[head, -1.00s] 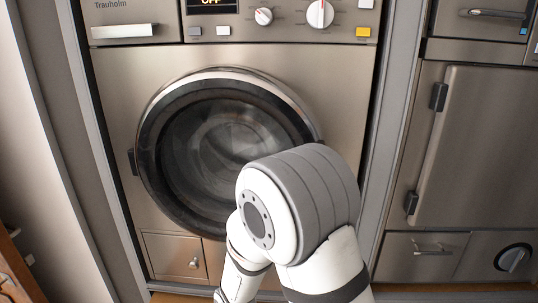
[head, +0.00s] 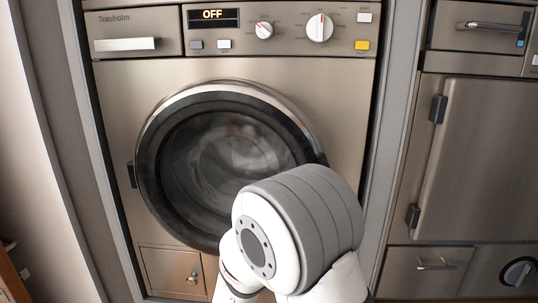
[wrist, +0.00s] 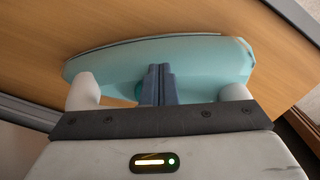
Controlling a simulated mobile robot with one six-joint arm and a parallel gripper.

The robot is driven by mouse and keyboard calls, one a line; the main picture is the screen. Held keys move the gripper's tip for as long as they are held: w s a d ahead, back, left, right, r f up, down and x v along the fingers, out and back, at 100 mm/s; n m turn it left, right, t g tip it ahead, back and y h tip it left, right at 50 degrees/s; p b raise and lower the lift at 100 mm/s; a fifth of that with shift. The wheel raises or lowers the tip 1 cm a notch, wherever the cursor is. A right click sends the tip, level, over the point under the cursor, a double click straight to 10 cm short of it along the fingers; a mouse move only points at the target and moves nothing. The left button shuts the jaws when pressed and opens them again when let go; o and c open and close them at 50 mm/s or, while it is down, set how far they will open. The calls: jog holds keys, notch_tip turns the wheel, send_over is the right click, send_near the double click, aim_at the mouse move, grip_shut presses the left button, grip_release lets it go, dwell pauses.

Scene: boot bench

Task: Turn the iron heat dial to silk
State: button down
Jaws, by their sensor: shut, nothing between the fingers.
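No iron or iron heat dial can be made out for sure in either view. In the wrist view, a pale teal object (wrist: 215,62) with a long curved edge lies beyond my gripper over a wood-coloured surface; I cannot tell what it is. My gripper (wrist: 158,72) shows there with its two blue-grey fingers together and nothing between them. The fingers overlap the teal object in the picture; whether they touch it is unclear. In the head view my arm rises at the bottom, and the gripper is out of view.
A washing machine stands ahead, with a round door (head: 228,150), a display (head: 212,14) reading OFF, a small dial (head: 264,30) and a larger dial (head: 320,27). A steel cabinet door (head: 475,160) is at the right. My arm partly covers the machine's lower right.

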jog(key=shift+s, duration=0.4)
jog(key=shift+r+p, duration=1.9)
jog(key=shift+r, duration=1.1)
